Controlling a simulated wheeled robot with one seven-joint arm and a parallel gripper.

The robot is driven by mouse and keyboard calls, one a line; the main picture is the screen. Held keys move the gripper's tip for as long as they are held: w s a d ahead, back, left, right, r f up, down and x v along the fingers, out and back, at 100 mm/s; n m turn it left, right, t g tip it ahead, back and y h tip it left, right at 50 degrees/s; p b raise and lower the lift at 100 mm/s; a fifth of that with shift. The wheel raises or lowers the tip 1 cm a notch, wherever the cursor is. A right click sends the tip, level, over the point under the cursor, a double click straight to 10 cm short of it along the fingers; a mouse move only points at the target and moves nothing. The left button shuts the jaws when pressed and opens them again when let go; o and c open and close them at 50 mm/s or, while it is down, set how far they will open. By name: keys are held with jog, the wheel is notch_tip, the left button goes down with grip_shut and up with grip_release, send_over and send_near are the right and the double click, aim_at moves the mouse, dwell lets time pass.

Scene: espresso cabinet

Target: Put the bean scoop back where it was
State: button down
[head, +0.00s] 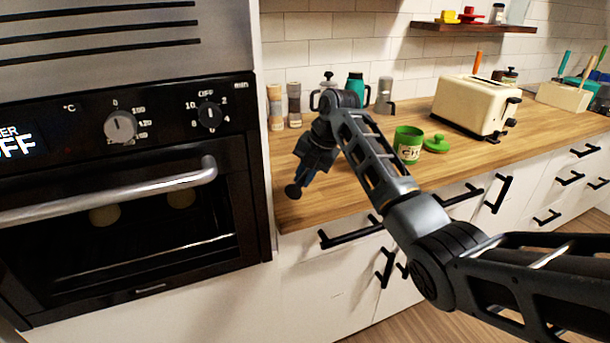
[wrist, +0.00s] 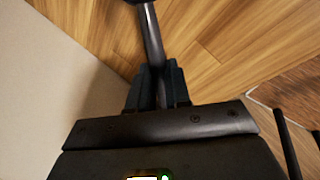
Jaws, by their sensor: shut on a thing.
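My gripper (head: 308,172) is over the left end of the wooden counter, near the oven, pointing down. In the wrist view my gripper (wrist: 158,78) is shut on the handle of a dark utensil, which I take to be the bean scoop (wrist: 152,36). The dark handle runs up from between the fingers and leaves the top of that view. In the head view the scoop's rounded dark end (head: 292,191) shows below the fingers, near the counter's front edge. Whether it touches the counter cannot be told.
The oven (head: 130,190) stands at left. On the counter (head: 335,192) are an open green canister (head: 408,144), its green lid (head: 436,144) beside it, and a cream toaster (head: 474,105). Two grinders (head: 294,105), a teal flask (head: 357,87) and other items line the wall.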

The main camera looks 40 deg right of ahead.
jog(key=shift+f+b, duration=0.35)
jog(key=shift+f, duration=0.25)
jog(key=c, duration=1)
grip_release()
